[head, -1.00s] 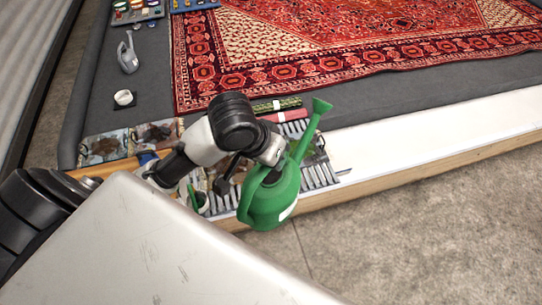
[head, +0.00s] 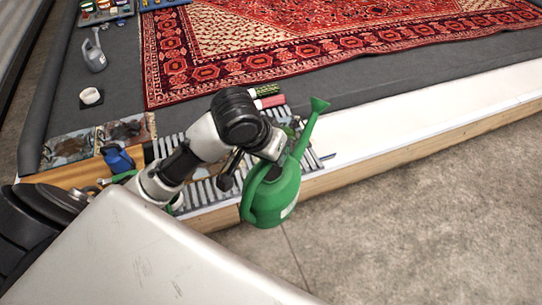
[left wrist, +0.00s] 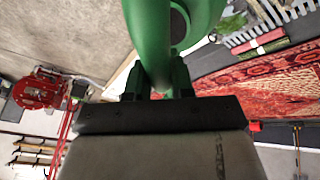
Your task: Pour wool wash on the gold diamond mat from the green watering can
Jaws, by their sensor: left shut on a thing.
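The green watering can (head: 274,200) hangs in my left gripper (head: 272,165) over the front edge of the platform, its spout pointing up and to the right. In the left wrist view my left gripper (left wrist: 155,88) is shut on the green handle (left wrist: 150,40). The can looks roughly upright, and no liquid shows coming from it. I cannot make out a gold diamond mat for sure; two small patterned mats (head: 68,149) lie at the platform's left front. My right gripper is not in view.
A large red patterned rug (head: 330,45) covers the back of the grey platform. A slatted grey rack (head: 205,190) lies partly behind my arm. Green and pink rolls (head: 268,102), a blue item (head: 117,158), a white cup (head: 91,96) and a grey can (head: 94,58) stand nearby. The white ledge (head: 430,120) at right is clear.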

